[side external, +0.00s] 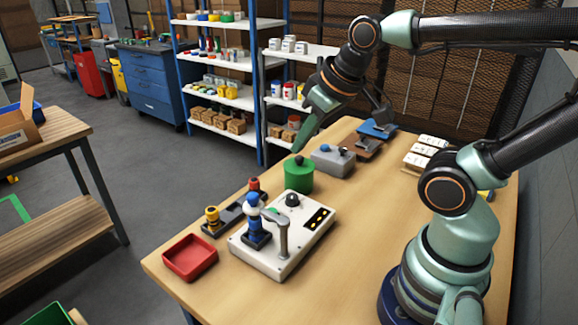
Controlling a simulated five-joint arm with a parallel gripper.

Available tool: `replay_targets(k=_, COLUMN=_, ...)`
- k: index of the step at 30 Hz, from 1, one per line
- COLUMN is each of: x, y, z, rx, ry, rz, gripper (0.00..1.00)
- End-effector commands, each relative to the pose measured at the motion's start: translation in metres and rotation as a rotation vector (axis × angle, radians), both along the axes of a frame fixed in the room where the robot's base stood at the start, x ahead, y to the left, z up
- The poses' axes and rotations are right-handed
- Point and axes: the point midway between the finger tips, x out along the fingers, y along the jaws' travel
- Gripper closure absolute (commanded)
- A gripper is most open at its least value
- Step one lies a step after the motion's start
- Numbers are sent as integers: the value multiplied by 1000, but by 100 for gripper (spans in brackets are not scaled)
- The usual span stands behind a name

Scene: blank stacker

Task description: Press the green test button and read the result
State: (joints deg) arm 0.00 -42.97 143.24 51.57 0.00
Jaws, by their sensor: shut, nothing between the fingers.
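The white panel box (268,262) bears a black knob (292,199), a blue-topped black post (254,225), a grey lever post (281,238) and a dark strip with yellow lights (319,218). I cannot read a result there.
A grey box (332,161) stands close behind the cylinder, with brown and blue fixtures (377,130) beyond. A dark bar with yellow and red knobs (235,211) and a red tray (190,258) lie at left. White blocks (428,148) stand at right.

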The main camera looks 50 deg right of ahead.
Motion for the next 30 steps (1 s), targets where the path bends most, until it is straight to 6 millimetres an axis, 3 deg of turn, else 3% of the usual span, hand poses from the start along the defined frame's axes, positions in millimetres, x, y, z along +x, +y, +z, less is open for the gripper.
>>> replay_targets(k=8, x=0, y=0, z=0, rx=-4, ry=3, rz=7, gripper=100)
replay_targets(k=14, x=9, y=-1, z=0, rx=-72, ry=55, rz=142, gripper=100)
replay_targets(k=30, x=65, y=-7, z=-24, rx=-344, ry=318, rz=1050, gripper=100)
